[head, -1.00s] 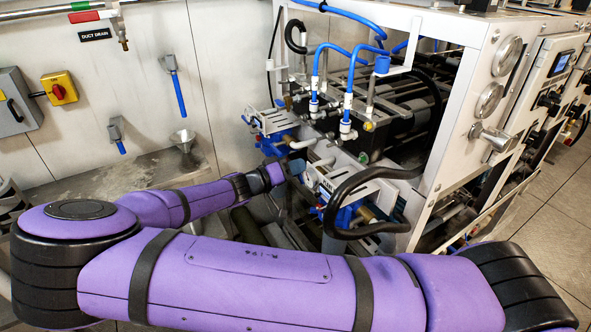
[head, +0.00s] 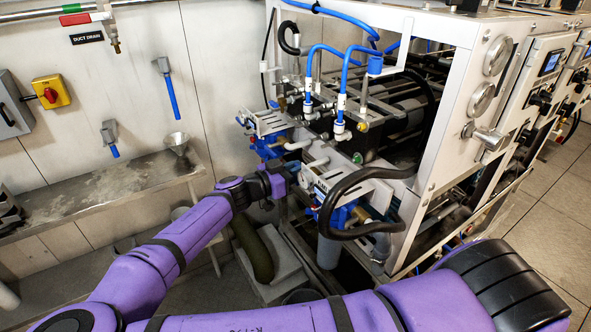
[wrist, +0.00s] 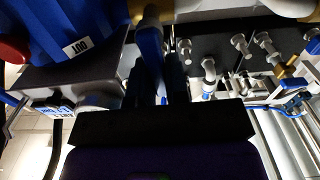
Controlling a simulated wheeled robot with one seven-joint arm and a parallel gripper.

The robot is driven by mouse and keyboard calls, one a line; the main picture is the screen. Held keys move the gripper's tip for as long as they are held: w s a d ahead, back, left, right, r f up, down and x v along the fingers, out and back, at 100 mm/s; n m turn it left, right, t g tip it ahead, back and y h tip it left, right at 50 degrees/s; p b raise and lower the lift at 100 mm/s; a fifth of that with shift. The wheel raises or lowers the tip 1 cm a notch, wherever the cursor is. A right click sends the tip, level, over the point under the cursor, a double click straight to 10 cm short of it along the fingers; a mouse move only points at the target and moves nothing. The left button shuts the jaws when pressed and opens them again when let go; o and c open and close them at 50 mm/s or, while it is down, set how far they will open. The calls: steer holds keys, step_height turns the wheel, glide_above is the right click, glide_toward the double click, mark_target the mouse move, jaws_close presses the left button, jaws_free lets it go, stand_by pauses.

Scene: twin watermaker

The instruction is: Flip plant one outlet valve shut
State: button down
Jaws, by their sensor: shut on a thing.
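My gripper (head: 288,178) is at the front of the white-framed watermaker. Its dark fingers show in the wrist view (wrist: 160,88). They are shut on a blue valve handle (wrist: 151,48) that stands between them. A blue body with a white label reading OUT (wrist: 78,47), upside down in this view, is just left of the fingers. In the head view, a blue valve part (head: 338,216) under a white bracket is right of the gripper. The wrist and fingers hide most of the handle in the head view.
A thick black hose (head: 365,180) loops close to the right of the gripper. A second blue valve assembly (head: 268,145) sits behind it. Blue tubes (head: 349,72) rise above. A steel bench (head: 110,190) with a funnel (head: 177,140) lies left along the wall.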

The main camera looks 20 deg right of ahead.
steer(key=shift+s+f+m, duration=0.1)
steer(key=shift+m, duration=0.3)
steer(key=c, duration=1.1)
jaws_free()
